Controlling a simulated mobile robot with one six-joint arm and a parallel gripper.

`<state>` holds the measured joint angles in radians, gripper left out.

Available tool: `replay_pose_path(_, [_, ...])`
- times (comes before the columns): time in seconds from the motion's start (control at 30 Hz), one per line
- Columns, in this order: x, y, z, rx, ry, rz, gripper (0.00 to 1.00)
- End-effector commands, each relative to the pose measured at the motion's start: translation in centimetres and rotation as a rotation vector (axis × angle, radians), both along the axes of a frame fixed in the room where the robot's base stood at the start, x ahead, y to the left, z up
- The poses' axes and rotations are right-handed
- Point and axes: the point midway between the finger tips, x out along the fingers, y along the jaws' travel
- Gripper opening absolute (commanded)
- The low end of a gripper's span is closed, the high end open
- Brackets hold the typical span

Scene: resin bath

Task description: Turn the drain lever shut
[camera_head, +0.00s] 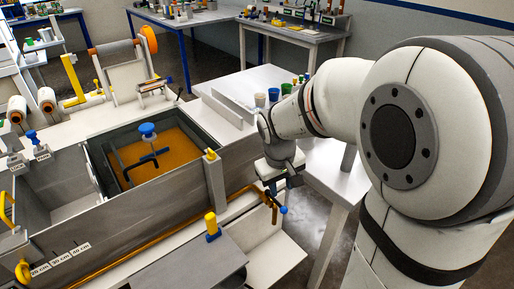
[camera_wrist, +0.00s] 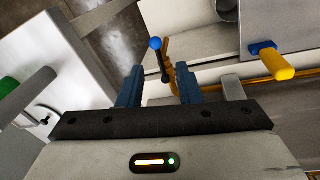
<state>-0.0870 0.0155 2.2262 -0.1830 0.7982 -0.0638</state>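The drain lever (camera_wrist: 163,62) is a short dark bar with a blue ball on its end. It stands in front of the end of an orange pipe (camera_wrist: 176,50). In the head view the lever's blue ball (camera_head: 283,210) shows beside the pipe's end, low on the bath's right corner. My gripper (camera_wrist: 160,74) is open, with its two blue fingers apart, and the lever appears in the gap between them in the wrist view. I cannot tell whether the fingers reach around it. In the head view my gripper (camera_head: 284,178) is just above the lever.
The grey bath (camera_head: 115,225) holds amber resin (camera_head: 172,152) and a blue-knobbed stirrer (camera_head: 148,130). A yellow handle on a blue base (camera_head: 211,225) stands left of the lever. A white table (camera_head: 340,175) with cups stands right. Dark floor shows between.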

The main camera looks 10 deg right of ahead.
Motion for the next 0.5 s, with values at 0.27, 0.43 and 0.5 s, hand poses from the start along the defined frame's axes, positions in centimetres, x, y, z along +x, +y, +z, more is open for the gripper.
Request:
replay_pose_path(0.27, [5.7, 1.2, -3.6, -0.063, 0.055, 0.128, 0.32])
replay_pose_path(0.43, [6.6, 1.4, -4.7, -0.074, 0.063, 0.152, 0.32])
replay_pose_path(0.5, [6.7, 1.3, -5.4, -0.075, 0.065, 0.152, 0.32])
